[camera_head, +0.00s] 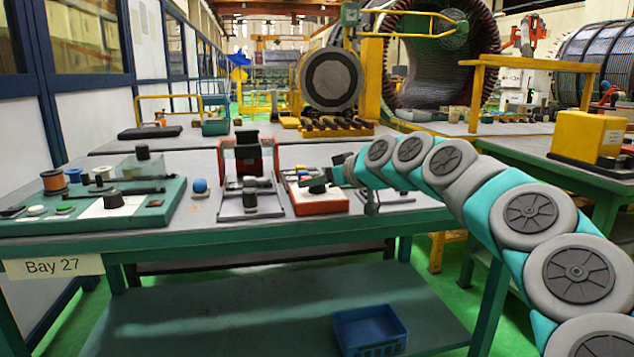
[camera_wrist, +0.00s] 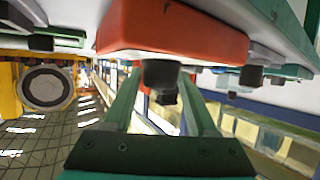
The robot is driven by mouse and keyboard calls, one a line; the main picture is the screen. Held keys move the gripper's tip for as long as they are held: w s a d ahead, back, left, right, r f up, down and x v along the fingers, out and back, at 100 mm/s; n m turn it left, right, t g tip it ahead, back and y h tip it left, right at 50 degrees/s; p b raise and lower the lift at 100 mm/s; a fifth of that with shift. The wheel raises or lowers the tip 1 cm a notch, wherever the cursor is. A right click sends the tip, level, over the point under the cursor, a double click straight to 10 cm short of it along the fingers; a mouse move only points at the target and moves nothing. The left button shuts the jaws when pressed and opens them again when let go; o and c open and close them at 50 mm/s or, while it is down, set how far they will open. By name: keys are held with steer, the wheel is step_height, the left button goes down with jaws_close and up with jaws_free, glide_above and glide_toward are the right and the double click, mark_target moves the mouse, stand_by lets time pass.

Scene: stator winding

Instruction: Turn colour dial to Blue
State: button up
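The dial is a dark round knob (camera_head: 317,186) on top of an orange-red box (camera_head: 320,207) on the bench. The box shows tilted in the wrist view (camera_wrist: 180,35), with the knob (camera_wrist: 162,72) below its face. My gripper (camera_head: 338,176) reaches in from the right, close to the knob. In the wrist view its two teal fingers (camera_wrist: 163,85) are apart, with the knob between or just beyond their tips. I cannot tell whether they touch it.
A red-and-grey fixture (camera_head: 248,165) stands just left of the box. Further left are a blue ball (camera_head: 199,186) and a teal board (camera_head: 160,213) with spools and a knob. A blue bin (camera_head: 370,329) sits on the lower shelf. Some bench top is clear behind the box.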

steer(key=shift+o, duration=1.4)
steer(key=b+v, duration=0.1)
steer(key=v, duration=0.6)
steer(key=shift+s+d+r, duration=0.15)
steer(key=shift+s+d, duration=0.1)
steer(key=s+a+f+g+h, duration=0.15)
steer(key=s+f, duration=0.25)
steer(key=s, duration=0.4)
steer(key=s+f+g+h, duration=0.15)
steer(key=s+f, duration=0.25)
steer(key=s, duration=0.4)
steer(key=s+d+f+m+g+h, duration=0.2)
steer(key=s+d+f, duration=0.3)
steer(key=s, duration=0.5)
steer(key=s+d+f+m+g+h, duration=0.2)
steer(key=s+d+f, duration=0.4)
steer(key=s+f, duration=0.4)
steer(key=s+d+f+m+g+h, duration=0.2)
steer(key=s+d+f+m+g, duration=0.2)
steer(key=s+f, duration=0.4)
steer(key=s+d+m, duration=0.1)
steer(key=s, duration=0.2)
steer(key=shift+d+f+h, duration=0.25)
steer(key=shift+d+h, duration=0.15)
